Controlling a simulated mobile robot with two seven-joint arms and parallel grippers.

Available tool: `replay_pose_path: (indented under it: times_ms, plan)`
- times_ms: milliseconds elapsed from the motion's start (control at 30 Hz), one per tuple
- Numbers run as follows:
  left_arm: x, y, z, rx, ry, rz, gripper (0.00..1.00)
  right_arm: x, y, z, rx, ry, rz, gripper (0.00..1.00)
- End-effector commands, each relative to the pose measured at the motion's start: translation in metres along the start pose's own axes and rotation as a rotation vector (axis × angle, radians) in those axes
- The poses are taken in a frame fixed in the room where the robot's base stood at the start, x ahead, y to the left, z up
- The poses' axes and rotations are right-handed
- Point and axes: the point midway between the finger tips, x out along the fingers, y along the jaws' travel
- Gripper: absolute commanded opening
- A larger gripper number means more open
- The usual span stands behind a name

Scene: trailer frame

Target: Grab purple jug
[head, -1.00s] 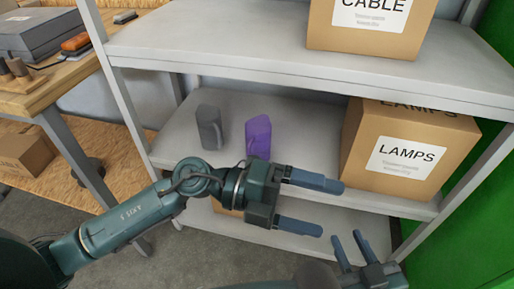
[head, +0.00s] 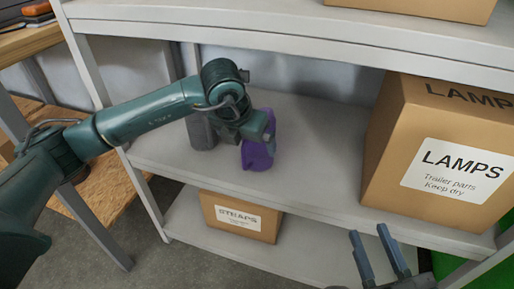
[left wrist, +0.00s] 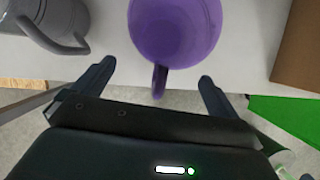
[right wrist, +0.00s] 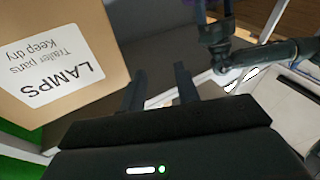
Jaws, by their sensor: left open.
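The purple jug (head: 259,150) stands on the middle shelf, partly hidden behind my left gripper in the head view. In the left wrist view, the jug (left wrist: 176,28) is seen from above with its handle pointing toward my gripper. My left gripper (left wrist: 152,78) is open, and the handle's end lies between its two fingertips, without visible contact. My left arm reaches over the shelf from the left. My right gripper (head: 371,236) is open and empty, low in front of the shelf, away from the jug.
A grey jug (head: 201,131) stands close left of the purple one and also shows in the left wrist view (left wrist: 58,16). A LAMPS box (head: 434,150) stands to the right on the same shelf (head: 318,185). A STRAPS box (head: 240,217) is below. The upper shelf (head: 290,35) hangs overhead.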

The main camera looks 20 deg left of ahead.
Motion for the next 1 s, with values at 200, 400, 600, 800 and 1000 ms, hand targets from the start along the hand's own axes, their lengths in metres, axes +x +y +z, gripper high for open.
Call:
replay_pose_path:
  times_ms: [200,400,600,800,1000]
  plan:
    - [0.008,-0.001,0.016,-0.001,-0.001,-0.002,0.98,0.0,-0.001,0.001,0.009,0.005,-0.001,0.32]
    - [0.02,-0.001,0.044,-0.001,0.0,-0.002,0.98,0.001,-0.002,0.002,0.025,0.016,-0.003,0.32]
    - [0.033,-0.001,0.047,0.002,0.001,-0.003,0.98,0.002,-0.003,0.005,0.048,0.017,-0.007,0.32]
    - [0.032,-0.001,0.047,0.002,0.0,-0.003,0.98,0.002,-0.002,-0.002,0.047,0.03,-0.008,0.32]
    - [0.032,-0.001,0.047,0.002,0.0,-0.003,0.82,0.002,-0.002,-0.003,0.046,0.033,-0.009,0.32]
